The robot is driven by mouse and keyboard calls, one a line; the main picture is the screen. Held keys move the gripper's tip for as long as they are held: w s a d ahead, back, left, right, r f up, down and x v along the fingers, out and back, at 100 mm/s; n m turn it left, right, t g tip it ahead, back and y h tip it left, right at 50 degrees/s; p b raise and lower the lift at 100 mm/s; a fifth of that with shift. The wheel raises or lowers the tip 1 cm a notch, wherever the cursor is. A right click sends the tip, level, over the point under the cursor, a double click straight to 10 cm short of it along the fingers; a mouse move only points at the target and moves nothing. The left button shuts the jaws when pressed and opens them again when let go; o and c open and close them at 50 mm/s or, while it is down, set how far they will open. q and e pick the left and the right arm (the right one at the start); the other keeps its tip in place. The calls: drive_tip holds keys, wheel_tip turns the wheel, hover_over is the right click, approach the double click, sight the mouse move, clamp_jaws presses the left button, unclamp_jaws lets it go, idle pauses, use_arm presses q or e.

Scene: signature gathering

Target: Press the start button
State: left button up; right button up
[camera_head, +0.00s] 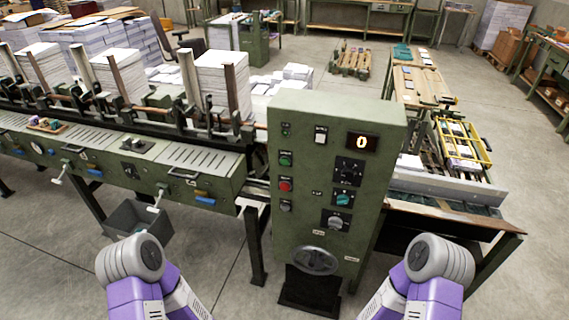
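A green control cabinet (301,232) stands upright in front of me. A green button (286,159) sits on the left of its face, with a red button (286,185) just below it. Any lettering beside them is too small to read. My two purple and grey arms come in at the bottom left and bottom right, both apart from the cabinet. Neither gripper shows in the view.
A long green gathering machine (120,165) with several paper stacks (222,82) runs to the left. A handwheel (314,260) sits low on the cabinet. A delivery table (455,225) extends right. Floor in front is clear.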

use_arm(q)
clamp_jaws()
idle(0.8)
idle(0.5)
